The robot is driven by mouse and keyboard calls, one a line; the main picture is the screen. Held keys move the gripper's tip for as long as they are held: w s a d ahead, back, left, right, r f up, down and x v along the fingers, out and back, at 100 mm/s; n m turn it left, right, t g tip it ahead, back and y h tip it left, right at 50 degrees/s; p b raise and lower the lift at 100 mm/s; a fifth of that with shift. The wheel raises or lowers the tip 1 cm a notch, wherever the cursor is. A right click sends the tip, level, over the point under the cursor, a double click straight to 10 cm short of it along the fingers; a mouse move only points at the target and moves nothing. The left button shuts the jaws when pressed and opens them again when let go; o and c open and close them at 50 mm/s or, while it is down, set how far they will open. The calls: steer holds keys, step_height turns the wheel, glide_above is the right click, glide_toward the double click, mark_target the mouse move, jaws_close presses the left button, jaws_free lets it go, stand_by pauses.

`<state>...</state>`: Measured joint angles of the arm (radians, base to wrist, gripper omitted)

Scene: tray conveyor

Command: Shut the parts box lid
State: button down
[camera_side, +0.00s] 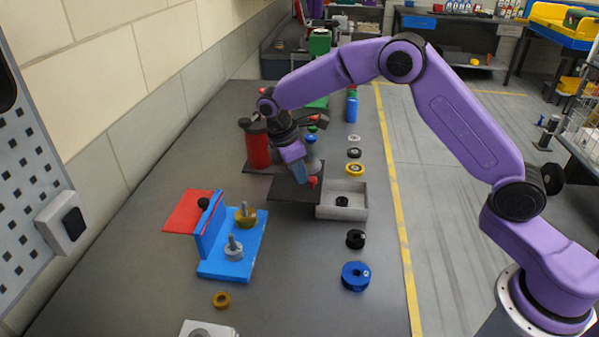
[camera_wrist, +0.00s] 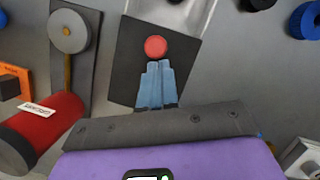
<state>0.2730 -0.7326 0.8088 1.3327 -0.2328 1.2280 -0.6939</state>
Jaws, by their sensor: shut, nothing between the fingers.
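The parts box (camera_side: 361,213) is a low grey open tray in the middle of the bench, with a black ring lying inside. Its lid (camera_side: 284,193) is a dark flat plate at the box's left side, leaving the inside uncovered. The lid carries a red knob (camera_side: 313,181). My gripper (camera_side: 304,180) points down over the lid, just left of the knob, with its blue fingers shut and empty. In the wrist view the shut fingertips (camera_wrist: 158,66) are right by the red knob (camera_wrist: 156,46) on the dark lid (camera_wrist: 186,52). I cannot tell whether they touch it.
A red cylinder (camera_side: 258,150) stands left of the lid. A blue fixture (camera_side: 222,267) with pegs sits front left. Several rings line the right side, with a black part (camera_side: 355,239) and blue wheel (camera_side: 356,276) in front. The front middle of the bench is clear.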

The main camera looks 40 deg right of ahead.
steer(key=s+d, duration=0.9)
stand_by(0.5)
steer(key=w+a+r+m, duration=0.3)
steer(key=w+a+r, duration=0.35)
steer(key=r, duration=0.35)
steer(key=shift+m+g, duration=0.3)
steer(key=shift+g, duration=0.2)
steer(key=x, duration=0.3)
steer(key=s+d+x, duration=0.1)
steer(key=x, duration=0.7)
steer(key=shift+s+d+r, duration=0.15)
steer(key=shift+d+r, duration=0.1)
steer(key=shift+d, duration=0.15)
steer(key=shift+s+d+f, duration=0.1)
steer(key=shift+s+d, duration=0.15)
steer(key=shift+d, duration=0.05)
